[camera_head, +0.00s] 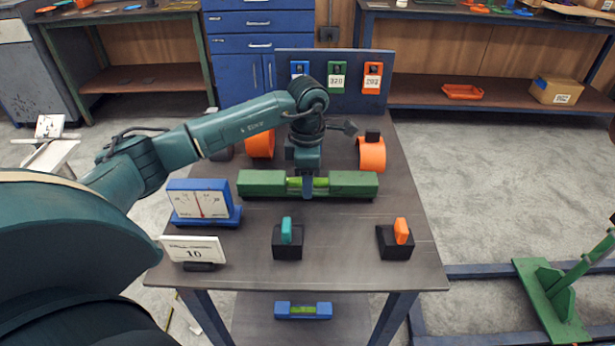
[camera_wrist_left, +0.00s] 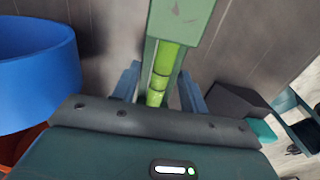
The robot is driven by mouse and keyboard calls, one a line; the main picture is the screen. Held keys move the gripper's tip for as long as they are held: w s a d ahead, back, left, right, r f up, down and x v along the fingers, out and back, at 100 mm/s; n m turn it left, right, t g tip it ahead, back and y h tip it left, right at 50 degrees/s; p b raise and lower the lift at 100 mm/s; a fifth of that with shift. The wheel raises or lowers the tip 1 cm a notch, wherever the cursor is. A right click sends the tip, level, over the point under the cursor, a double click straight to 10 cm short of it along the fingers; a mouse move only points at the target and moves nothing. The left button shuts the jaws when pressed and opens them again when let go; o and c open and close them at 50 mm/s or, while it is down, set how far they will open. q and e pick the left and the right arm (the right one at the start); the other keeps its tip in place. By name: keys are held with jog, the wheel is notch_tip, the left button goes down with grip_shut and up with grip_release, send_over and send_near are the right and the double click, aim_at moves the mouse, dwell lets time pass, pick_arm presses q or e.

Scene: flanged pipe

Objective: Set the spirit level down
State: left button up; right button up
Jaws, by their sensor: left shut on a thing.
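The green spirit level (camera_head: 262,184) lies crosswise over the middle of the table, with a yellow-green vial at its centre. My left gripper (camera_head: 307,186) comes down on it from above and is shut on its narrow middle. In the left wrist view, the level (camera_wrist_left: 182,18) runs between the two blue fingers of the gripper (camera_wrist_left: 160,92). The level looks flat and close to the tabletop (camera_head: 345,235); I cannot tell whether it touches. My right gripper is not in view.
Black blocks with a teal knob (camera_head: 286,230) and an orange knob (camera_head: 401,230) stand in front. An orange ring (camera_head: 371,155) is behind. A blue level (camera_head: 303,311) lies on the lower shelf.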

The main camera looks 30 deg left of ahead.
pick_arm(q)
jog(key=o, duration=1.3)
notch_tip(320, 180, up, 12)
